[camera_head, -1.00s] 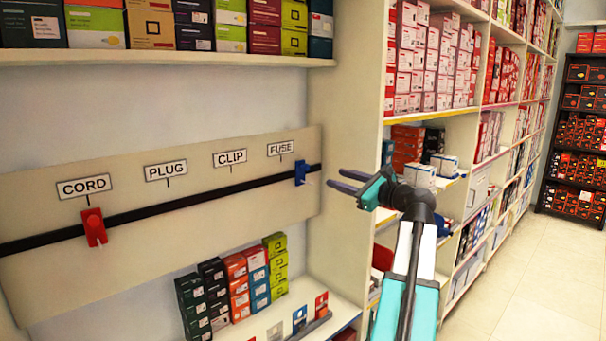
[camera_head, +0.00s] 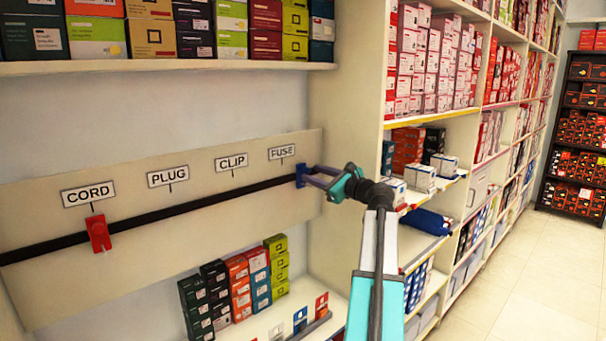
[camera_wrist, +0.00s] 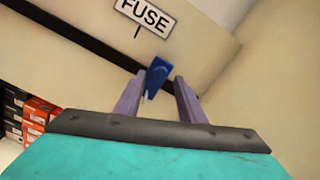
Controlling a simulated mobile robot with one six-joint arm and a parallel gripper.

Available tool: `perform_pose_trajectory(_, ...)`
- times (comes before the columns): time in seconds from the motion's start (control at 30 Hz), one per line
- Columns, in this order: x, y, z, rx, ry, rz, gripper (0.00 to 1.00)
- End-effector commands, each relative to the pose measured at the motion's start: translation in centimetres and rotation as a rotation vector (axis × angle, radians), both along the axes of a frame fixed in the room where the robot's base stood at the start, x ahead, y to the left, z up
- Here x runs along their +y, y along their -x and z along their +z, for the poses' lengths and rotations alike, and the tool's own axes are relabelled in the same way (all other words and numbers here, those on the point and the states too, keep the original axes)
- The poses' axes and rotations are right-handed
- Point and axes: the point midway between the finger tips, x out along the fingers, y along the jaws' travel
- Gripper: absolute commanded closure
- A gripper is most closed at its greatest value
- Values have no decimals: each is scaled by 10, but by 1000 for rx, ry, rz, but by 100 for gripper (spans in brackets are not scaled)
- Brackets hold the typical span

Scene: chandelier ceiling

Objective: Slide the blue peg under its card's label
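The blue peg (camera_head: 300,176) sits on the black rail under the FUSE label (camera_head: 281,152), at the right end of the board. In the wrist view the blue peg (camera_wrist: 158,74) shows just ahead of and between my fingertips, below the FUSE label (camera_wrist: 145,16). My gripper (camera_head: 309,176) is open, its two purple fingers on either side of the peg; I cannot tell whether either touches it. The other labels are CLIP (camera_head: 231,162), PLUG (camera_head: 168,177) and CORD (camera_head: 89,194). A blue card (camera_head: 300,319) stands in a holder on the lower shelf; its print is too small to read.
A red peg (camera_head: 98,234) sits on the black rail (camera_head: 190,209) under CORD. The rail between the pegs is clear. Stacked boxes (camera_head: 239,286) stand below the board. A red card (camera_head: 322,305) stands beside the blue one. A shelf upright (camera_head: 345,110) rises right of the board.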

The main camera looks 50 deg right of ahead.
Motion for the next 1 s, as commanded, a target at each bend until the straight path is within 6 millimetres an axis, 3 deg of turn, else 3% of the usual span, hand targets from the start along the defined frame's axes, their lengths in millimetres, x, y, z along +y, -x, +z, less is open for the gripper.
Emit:
perform_pose_trajectory(0.2,-2,-19,1,0,0,0,64)
perform_pose_trajectory(0.57,-2,-21,0,0,0,-2,64)
perform_pose_trajectory(0.67,-2,-21,0,0,0,-2,76)
perform_pose_trajectory(0.8,-3,-21,0,0,0,-2,99)
perform_pose_trajectory(1.0,-3,-21,0,0,0,-2,100)
